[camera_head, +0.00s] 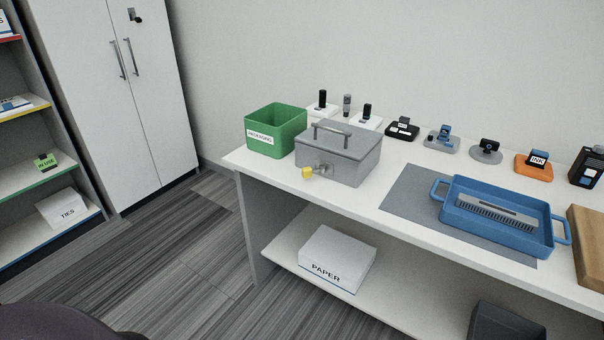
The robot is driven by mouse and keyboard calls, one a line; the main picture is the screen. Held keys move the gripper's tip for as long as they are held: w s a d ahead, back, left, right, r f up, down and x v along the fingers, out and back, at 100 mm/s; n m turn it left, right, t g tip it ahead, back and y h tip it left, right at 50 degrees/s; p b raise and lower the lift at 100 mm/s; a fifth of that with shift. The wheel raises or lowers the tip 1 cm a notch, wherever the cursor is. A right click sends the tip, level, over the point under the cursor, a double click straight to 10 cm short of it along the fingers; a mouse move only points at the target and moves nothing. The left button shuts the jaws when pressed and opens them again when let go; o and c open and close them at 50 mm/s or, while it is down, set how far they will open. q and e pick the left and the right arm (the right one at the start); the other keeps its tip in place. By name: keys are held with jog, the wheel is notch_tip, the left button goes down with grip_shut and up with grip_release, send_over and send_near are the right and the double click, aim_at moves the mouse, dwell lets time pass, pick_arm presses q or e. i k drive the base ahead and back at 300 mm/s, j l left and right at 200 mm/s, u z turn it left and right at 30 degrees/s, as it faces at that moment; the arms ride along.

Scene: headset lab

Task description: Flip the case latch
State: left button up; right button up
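A grey case (350,158) with a closed lid and a bar handle (332,132) on top stands near the left end of the white table. On its front is a small metal latch (322,168), with a yellow block-like tip (307,172) at its left end. The latch is small in view and I cannot tell its exact position. Neither of my grippers shows in the head view.
A green packaging bin (275,132) stands just left of the case. A grey mat (405,195) with a blue tray (480,228) lies to the right. Several small devices, including an orange ink stand (533,165), line the back. Floor space is clear left of the table (240,158).

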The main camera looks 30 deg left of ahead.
aim_at(307, 172)
jog(key=i+j, duration=0.2)
jog(key=j, duration=0.15)
jog(key=i+j, duration=0.15)
jog(key=j, duration=0.25)
jog(key=i+j, duration=0.2)
jog(key=j, duration=0.15)
jog(key=i+j, duration=0.15)
jog(key=j, duration=0.25)
jog(key=u, duration=0.05)
